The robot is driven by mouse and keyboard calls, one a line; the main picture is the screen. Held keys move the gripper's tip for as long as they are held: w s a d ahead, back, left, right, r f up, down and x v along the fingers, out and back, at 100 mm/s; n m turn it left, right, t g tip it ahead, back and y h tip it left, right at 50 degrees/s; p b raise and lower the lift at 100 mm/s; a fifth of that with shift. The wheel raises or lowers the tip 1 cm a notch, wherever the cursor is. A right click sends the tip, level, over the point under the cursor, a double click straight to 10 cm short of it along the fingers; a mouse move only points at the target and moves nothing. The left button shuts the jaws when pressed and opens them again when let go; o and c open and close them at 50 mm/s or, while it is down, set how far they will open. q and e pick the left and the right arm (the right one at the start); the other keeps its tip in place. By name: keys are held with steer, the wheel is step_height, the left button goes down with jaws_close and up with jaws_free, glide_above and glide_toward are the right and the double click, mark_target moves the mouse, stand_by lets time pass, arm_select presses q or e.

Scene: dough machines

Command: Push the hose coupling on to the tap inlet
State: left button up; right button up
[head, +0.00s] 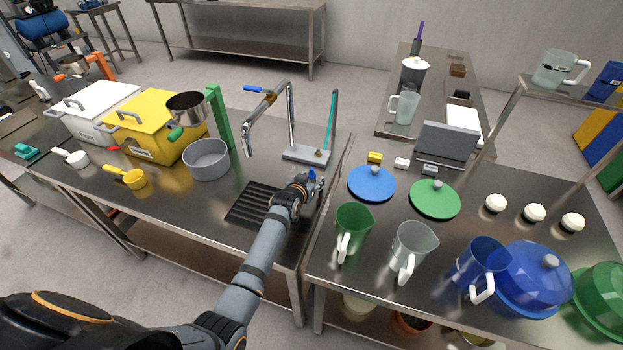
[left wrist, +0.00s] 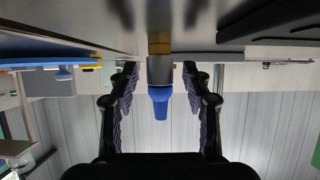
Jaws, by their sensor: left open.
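My left gripper (head: 305,183) is at the front of the tap's base plate (head: 296,153), at the right end of the sink table. In the left wrist view its two dark fingers stand apart. A blue piece (left wrist: 160,98), which looks like the hose coupling, lies between them with a gap on each side. It lines up with a grey cylinder (left wrist: 160,69) and a brass-coloured part (left wrist: 160,43); I cannot tell how far it sits on. A little blue (head: 312,174) shows at the fingertips in the head view. The chrome tap (head: 290,115) arches left, its blue lever (head: 255,88) on top.
A teal upright rod or hose (head: 332,120) stands behind the plate. A black drain grate (head: 250,205) lies left of my forearm. A grey pot (head: 207,160) and yellow box (head: 155,130) stand further left. Jugs, including a green one (head: 352,232), crowd the right table.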

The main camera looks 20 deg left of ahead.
arm_select(q)
steer(key=shift+p, duration=0.35)
stand_by(0.6)
stand_by(0.3)
jaws_close()
steer(key=shift+c, duration=2.4)
jaws_free()
jaws_close()
steer(key=shift+r+p, duration=0.35)
steer(key=shift+p, duration=0.2)
